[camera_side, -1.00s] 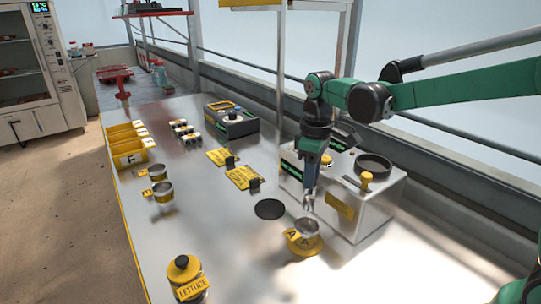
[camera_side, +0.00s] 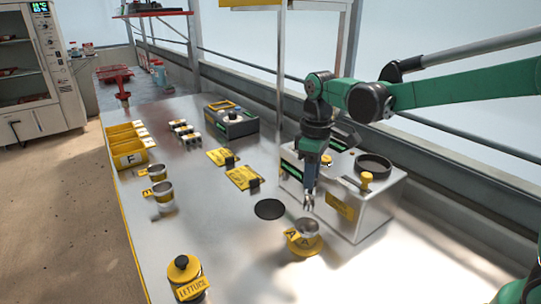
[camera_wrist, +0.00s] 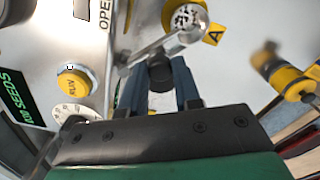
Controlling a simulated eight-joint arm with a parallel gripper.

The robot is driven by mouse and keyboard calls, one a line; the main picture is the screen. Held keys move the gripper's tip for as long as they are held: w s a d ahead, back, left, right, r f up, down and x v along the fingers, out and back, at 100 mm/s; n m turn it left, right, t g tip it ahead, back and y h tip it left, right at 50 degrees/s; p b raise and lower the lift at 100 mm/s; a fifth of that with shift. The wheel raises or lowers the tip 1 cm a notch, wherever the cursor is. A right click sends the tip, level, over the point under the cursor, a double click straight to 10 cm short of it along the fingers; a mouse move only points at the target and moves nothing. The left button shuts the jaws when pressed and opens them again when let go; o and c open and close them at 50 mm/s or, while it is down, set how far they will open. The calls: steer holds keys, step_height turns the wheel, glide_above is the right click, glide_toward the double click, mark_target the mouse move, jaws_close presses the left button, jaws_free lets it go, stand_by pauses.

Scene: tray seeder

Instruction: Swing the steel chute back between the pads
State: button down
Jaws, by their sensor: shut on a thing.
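The steel chute (camera_wrist: 148,50) shows in the wrist view as a bright tube slanting from the machine toward the cup marked A. My gripper (camera_wrist: 160,82) is shut on a small black knob (camera_wrist: 160,70) at the chute. In the side view my gripper (camera_side: 308,204) is low at the machine's front, just above cup A (camera_side: 304,230). The chute is too small to make out in the side view. I cannot tell which pads flank it.
The white machine (camera_side: 345,208) has a yellow RUN button (camera_wrist: 74,82) and a black-rimmed bowl on top. A lettuce jar (camera_side: 187,279) stands at the front. Metal cups (camera_side: 163,195), yellow bins (camera_side: 128,154) and yellow cards (camera_side: 243,177) are farther left.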

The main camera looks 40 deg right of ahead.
steer(key=shift+w, duration=0.1)
steer(key=shift+w+a+m, duration=0.2)
steer(key=shift+w+m, duration=0.3)
steer(key=shift+m, duration=0.9)
steer(key=shift+w+a+m, duration=0.25)
steer(key=shift+w+m, duration=0.25)
steer(key=shift+m, duration=0.9)
steer(key=shift+w+a+m, duration=0.2)
steer(key=shift+w+m, duration=0.3)
steer(key=shift+m, duration=0.9)
steer(key=c, duration=0.6)
jaws_free()
steer(key=shift+r, duration=0.1)
step_height(320, 180, up, 6)
steer(key=shift+f, duration=0.25)
